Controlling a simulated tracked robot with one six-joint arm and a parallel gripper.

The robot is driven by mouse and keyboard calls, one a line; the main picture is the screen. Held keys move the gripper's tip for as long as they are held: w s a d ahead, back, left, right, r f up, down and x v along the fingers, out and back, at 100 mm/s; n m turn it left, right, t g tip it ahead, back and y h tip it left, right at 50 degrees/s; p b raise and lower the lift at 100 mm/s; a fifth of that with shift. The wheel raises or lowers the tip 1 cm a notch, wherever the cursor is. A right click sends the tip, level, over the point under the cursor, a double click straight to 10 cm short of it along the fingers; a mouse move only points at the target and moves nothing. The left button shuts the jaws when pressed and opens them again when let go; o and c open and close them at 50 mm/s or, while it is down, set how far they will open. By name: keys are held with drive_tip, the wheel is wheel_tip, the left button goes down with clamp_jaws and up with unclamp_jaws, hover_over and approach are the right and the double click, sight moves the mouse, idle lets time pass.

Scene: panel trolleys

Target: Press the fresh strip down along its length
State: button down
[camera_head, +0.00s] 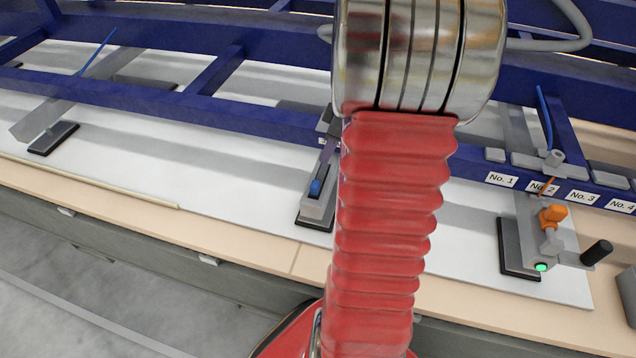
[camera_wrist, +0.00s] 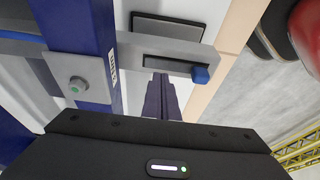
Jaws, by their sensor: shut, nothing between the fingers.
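A thin pale yellow strip (camera_head: 95,182), which looks like the fresh strip, lies along the near edge of the white panel (camera_head: 230,205) at the left of the head view. Its right end is near the panel's middle. It cannot be made out in the wrist view. My gripper (camera_wrist: 160,78) is shut and empty in the wrist view, its dark fingers close together beside a grey clamp bar (camera_wrist: 150,50). I cannot tell whether the fingertips touch anything. In the head view my red-sleeved arm hides most of the gripper area.
The clamp's blue tip (camera_head: 316,187) stands near the panel's edge, left of my arm. Another clamp (camera_head: 50,138) is at far left. A clamp with an orange part (camera_head: 552,214) and a green light is at right. A blue frame (camera_head: 240,115) runs behind.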

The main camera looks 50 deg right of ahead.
sight(327, 172)
wheel_tip(327, 172, up, 3)
drive_tip(key=shift+r, duration=0.1)
idle(0.3)
idle(0.6)
drive_tip(key=s+m, duration=0.1)
drive_tip(key=m, duration=0.1)
drive_tip(key=s+a+f+m, duration=0.1)
drive_tip(key=m, duration=0.1)
drive_tip(key=a+m, duration=0.1)
drive_tip(key=m, duration=0.1)
drive_tip(key=shift+s+a+f+m+g, duration=0.15)
drive_tip(key=shift+s+a+m+g, duration=0.15)
drive_tip(key=shift+s+g, duration=0.1)
drive_tip(key=s+a+r+t, duration=0.1)
drive_tip(key=a+r, duration=0.3)
drive_tip(key=a, duration=0.6)
drive_tip(key=s+a+r+t+h, duration=0.1)
drive_tip(key=a+r, duration=0.3)
drive_tip(key=a, duration=0.6)
drive_tip(key=s+a+r+n+t, duration=0.1)
drive_tip(key=a+r, duration=0.3)
drive_tip(key=a, duration=0.6)
drive_tip(key=shift+s+a+h, duration=0.25)
drive_tip(key=shift+s+h, duration=0.05)
drive_tip(key=shift+s, duration=0.5)
